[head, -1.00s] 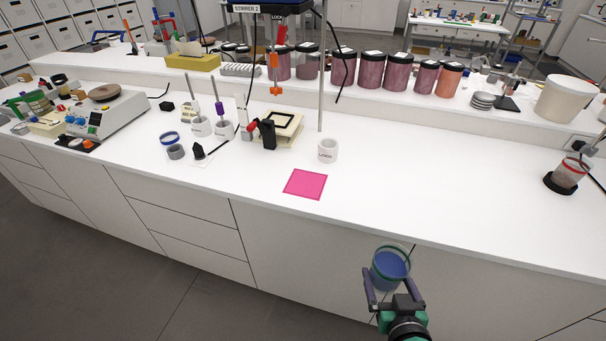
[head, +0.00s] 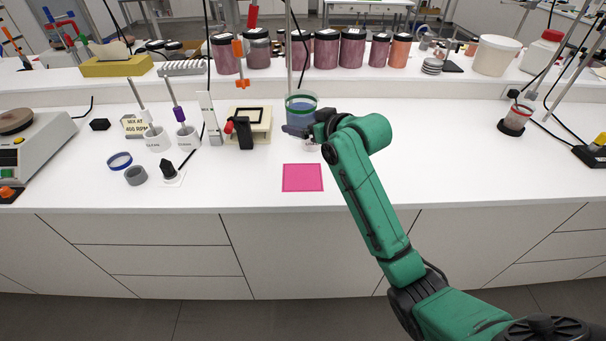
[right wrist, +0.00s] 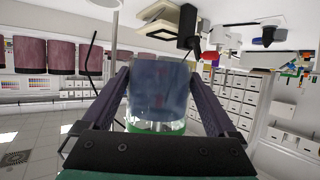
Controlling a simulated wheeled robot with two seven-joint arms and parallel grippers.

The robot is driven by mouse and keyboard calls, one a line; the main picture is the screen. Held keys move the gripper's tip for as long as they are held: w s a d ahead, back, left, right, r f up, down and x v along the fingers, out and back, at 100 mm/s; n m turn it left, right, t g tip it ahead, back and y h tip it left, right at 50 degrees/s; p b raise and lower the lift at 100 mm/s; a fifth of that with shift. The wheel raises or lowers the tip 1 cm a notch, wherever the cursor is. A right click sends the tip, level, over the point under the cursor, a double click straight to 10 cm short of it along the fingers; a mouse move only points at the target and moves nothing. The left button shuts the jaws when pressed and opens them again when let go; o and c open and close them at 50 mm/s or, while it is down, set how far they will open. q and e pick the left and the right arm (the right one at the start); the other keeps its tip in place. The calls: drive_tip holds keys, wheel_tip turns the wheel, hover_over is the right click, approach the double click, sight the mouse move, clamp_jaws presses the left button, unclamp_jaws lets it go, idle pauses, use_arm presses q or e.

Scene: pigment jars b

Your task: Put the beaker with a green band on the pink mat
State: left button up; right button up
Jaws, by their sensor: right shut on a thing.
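The beaker with a green band (head: 301,109) holds blue content and is above the bench behind the pink mat (head: 302,178). My right gripper (head: 299,131) is shut on the beaker. In the right wrist view the beaker (right wrist: 159,88) sits between both fingers, with its green band near the palm; that picture is turned upside down. The pink mat lies flat and bare near the bench's front edge, nearer to me than the beaker. The beaker's lower part is partly hidden by my gripper. My left gripper is not in view.
A white cup (head: 312,146) is mostly hidden behind my right gripper. A cream frame-topped block (head: 249,124) and a black clamp stand left of the beaker. Several pigment jars (head: 352,48) line the raised shelf behind.

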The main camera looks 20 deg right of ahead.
sight(305, 179)
wheel_tip(305, 179, down, 16)
drive_tip(key=shift+d+f+p, duration=0.15)
drive_tip(key=shift+p, duration=0.6)
drive_tip(key=o, duration=1.5)
drive_tip(key=shift+f, duration=0.1)
drive_tip(key=shift+c, duration=0.2)
drive_tip(key=b+v, duration=0.1)
drive_tip(key=v, duration=1.1)
drive_tip(key=shift+s, duration=0.1)
